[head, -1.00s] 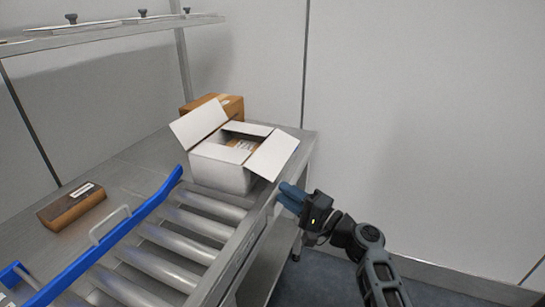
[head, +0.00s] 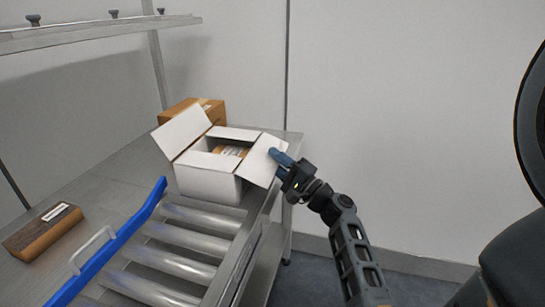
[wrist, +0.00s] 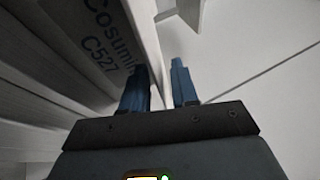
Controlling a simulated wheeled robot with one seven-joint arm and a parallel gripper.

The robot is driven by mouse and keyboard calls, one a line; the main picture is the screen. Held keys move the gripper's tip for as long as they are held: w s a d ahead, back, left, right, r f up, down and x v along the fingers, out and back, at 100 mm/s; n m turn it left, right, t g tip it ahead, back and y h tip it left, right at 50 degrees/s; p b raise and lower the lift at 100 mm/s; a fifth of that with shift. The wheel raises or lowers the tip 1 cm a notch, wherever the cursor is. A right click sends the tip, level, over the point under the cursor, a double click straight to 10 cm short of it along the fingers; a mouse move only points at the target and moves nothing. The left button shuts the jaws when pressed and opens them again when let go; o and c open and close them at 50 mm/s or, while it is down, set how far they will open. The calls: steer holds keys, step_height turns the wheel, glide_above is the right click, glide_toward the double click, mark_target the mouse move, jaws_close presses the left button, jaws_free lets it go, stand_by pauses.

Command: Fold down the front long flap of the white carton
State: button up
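The white carton (head: 206,186) stands open on the table at the end of the rollers, with a brown packet (head: 231,150) inside. One long flap (head: 181,131) stands raised at the left. The other long flap (head: 262,159), on my gripper's side, is splayed outward to the right. My gripper (head: 281,158) is at that flap's outer edge. In the wrist view its blue fingers (wrist: 160,88) are apart.
A brown cardboard box (head: 205,107) stands behind the carton. A dark brown box (head: 42,231) lies at the left beyond a blue rail (head: 118,240). Metal rollers (head: 190,240) fill the front. A shelf (head: 100,32) hangs above; the wall is behind.

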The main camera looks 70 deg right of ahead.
steer(key=shift+w+d+r, duration=0.1)
steer(key=shift+w+r, duration=0.05)
steer(key=shift+w, duration=0.3)
jaws_close()
stand_by(1.2)
